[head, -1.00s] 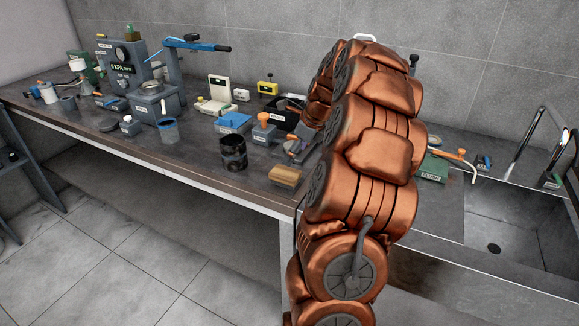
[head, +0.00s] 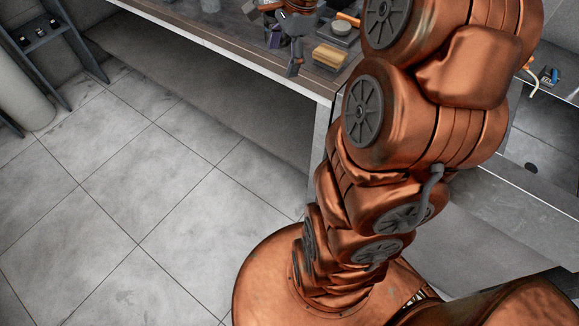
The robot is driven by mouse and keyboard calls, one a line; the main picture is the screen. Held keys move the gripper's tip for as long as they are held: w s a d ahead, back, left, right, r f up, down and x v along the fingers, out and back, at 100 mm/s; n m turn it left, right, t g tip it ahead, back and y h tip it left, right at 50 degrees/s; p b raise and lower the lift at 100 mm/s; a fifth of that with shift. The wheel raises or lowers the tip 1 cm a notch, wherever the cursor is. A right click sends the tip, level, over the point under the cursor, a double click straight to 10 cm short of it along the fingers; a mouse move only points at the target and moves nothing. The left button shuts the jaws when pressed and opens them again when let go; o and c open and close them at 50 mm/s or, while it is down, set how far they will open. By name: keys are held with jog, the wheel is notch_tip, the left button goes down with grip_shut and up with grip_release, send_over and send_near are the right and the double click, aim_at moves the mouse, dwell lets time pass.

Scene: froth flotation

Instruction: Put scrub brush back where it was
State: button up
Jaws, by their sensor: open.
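The scrub brush appears to be the tan, wood-coloured block (head: 330,56) lying near the front edge of the dark bench top (head: 222,24), at the top of the head view. My gripper (head: 284,52) is just left of it, pointing down with its dark fingers spread. It is open, with nothing seen between the fingers. A gap shows between the nearer finger and the block, though their depth apart is hard to judge. My copper arm hides the bench to the right of the block.
A round grey-lidded container (head: 341,31) stands just behind the block, with an orange-handled item (head: 347,18) beside it. A sink (head: 535,150) lies right of my arm. A shelf rack (head: 45,40) stands far left. The tiled floor (head: 140,190) in front is clear.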

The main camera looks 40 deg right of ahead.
jog(key=s+a+f+n+g+h, duration=0.1)
jog(key=s+a+f+n+g, duration=0.1)
jog(key=s+a+n, duration=0.6)
jog(key=s+a+f+n+g+h, duration=0.1)
jog(key=s+a+f+n, duration=0.2)
jog(key=s+a+n, duration=0.5)
jog(key=s+n, duration=0.4)
jog(key=s, duration=0.4)
jog(key=shift+a+f+g, duration=0.2)
jog(key=shift+g, duration=0.2)
